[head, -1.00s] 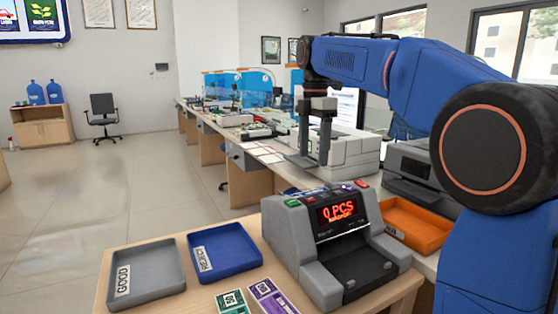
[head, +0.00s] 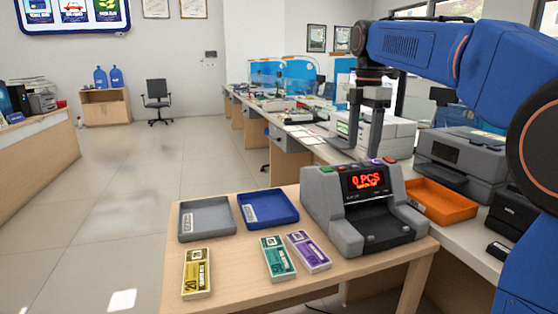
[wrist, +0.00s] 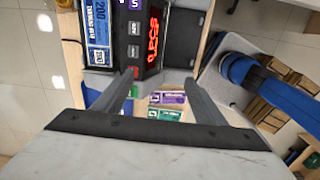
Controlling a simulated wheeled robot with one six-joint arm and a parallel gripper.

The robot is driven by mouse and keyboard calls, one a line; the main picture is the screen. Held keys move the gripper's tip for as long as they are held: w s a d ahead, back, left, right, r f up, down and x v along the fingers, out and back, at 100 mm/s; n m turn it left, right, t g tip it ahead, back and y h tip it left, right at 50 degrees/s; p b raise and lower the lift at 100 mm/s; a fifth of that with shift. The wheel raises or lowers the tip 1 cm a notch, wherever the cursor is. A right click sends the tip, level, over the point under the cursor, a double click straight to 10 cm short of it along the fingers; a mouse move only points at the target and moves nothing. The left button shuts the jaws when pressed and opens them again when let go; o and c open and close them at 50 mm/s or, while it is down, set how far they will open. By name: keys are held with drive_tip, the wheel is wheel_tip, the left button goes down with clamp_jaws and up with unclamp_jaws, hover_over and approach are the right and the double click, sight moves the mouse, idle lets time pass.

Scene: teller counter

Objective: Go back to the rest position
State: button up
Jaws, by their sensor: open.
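My gripper (head: 366,127) is open and empty. In the head view it is raised above and behind the banknote counter (head: 362,207), with its fingers pointing down. The counter's red display (head: 366,181) reads 0 PCS. In the wrist view the two fingers (wrist: 166,85) stand well apart, and the counter's display (wrist: 154,32) shows at the top. A purple banknote bundle (wrist: 172,98) and a green one (wrist: 163,114) appear between the fingers, farther below.
On the wooden table lie a grey tray (head: 207,234), a blue tray (head: 262,222), a yellow bundle (head: 196,273), a green bundle (head: 277,257) and a purple bundle (head: 308,251). An orange tray (head: 438,220) and a printer (head: 461,163) stand right of the counter.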

drive_tip(key=s+d+f+m+t, duration=0.2)
drive_tip(key=s+d+f+m, duration=0.1)
drive_tip(key=s+f+m, duration=0.7)
drive_tip(key=s+d+f+m+t, duration=0.2)
drive_tip(key=s+f+m, duration=0.9)
drive_tip(key=s+f, duration=0.6)
drive_tip(key=s+d, duration=0.1)
drive_tip(key=s, duration=0.4)
drive_tip(key=shift+s+d+f+t, duration=0.15)
drive_tip(key=shift+s+d+t, duration=0.2)
drive_tip(key=shift+d+t, duration=0.05)
